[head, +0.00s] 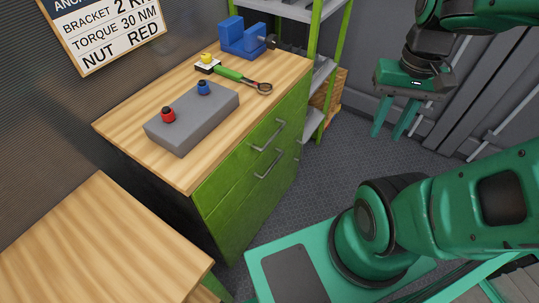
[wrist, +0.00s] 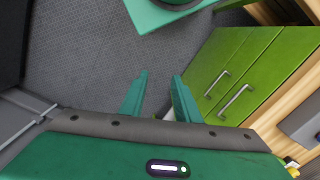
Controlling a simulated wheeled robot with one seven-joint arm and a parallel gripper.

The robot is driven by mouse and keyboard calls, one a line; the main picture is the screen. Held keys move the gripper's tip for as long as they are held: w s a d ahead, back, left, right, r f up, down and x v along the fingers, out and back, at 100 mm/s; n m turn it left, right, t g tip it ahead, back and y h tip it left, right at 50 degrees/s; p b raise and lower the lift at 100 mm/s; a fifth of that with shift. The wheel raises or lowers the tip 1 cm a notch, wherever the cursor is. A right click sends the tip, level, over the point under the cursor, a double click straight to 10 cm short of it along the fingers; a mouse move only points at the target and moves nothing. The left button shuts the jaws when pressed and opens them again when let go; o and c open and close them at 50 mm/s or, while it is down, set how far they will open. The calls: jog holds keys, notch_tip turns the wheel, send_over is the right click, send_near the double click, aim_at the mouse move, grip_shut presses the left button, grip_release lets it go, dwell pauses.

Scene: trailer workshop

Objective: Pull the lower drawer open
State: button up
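The green cabinet has two drawer fronts with grey bar handles. The lower drawer (head: 250,205) looks flush with the cabinet, and its handle (head: 267,164) sits below the upper drawer's handle (head: 267,135). In the wrist view, the lower handle (wrist: 217,84) is nearer my fingers than the upper handle (wrist: 236,100). My gripper (head: 388,136) hangs in the air to the right of the cabinet, its fingers pointing down. In the wrist view, my gripper (wrist: 159,75) has its fingers apart with nothing between them, clear of both handles.
The wooden cabinet top (head: 130,110) carries a grey block (head: 195,120) with red and blue knobs, a green-handled tool (head: 232,75) and a blue vise (head: 243,38). A wooden table (head: 95,240) stands at front left. A green-framed shelf (head: 318,75) stands behind. Grey floor (head: 335,170) is free before the drawers.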

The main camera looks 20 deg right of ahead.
jog(key=shift+w+d, duration=0.2)
jog(key=w+a+f+n+g+y, duration=0.1)
jog(key=w+f+y, duration=0.35)
jog(key=f, duration=0.55)
jog(key=w+f+n+g+y, duration=0.1)
jog(key=w+f+n+y, duration=0.3)
jog(key=f, duration=0.6)
jog(key=w+a+f+m+g+y, duration=0.15)
jog(key=w+f, duration=0.35)
jog(key=f, duration=0.5)
jog(key=w+a+f+t+y, duration=0.3)
jog(key=w+f+t+y, duration=0.1)
jog(key=w+t+y, duration=0.25)
jog(key=w+a+f, duration=0.1)
jog(key=w+a, duration=0.1)
jog(key=a, duration=0.8)
jog(key=shift+a+f, duration=0.25)
jog(key=shift+a, duration=0.1)
jog(key=shift+w+m+h, duration=0.1)
jog(key=shift+m+h, duration=0.15)
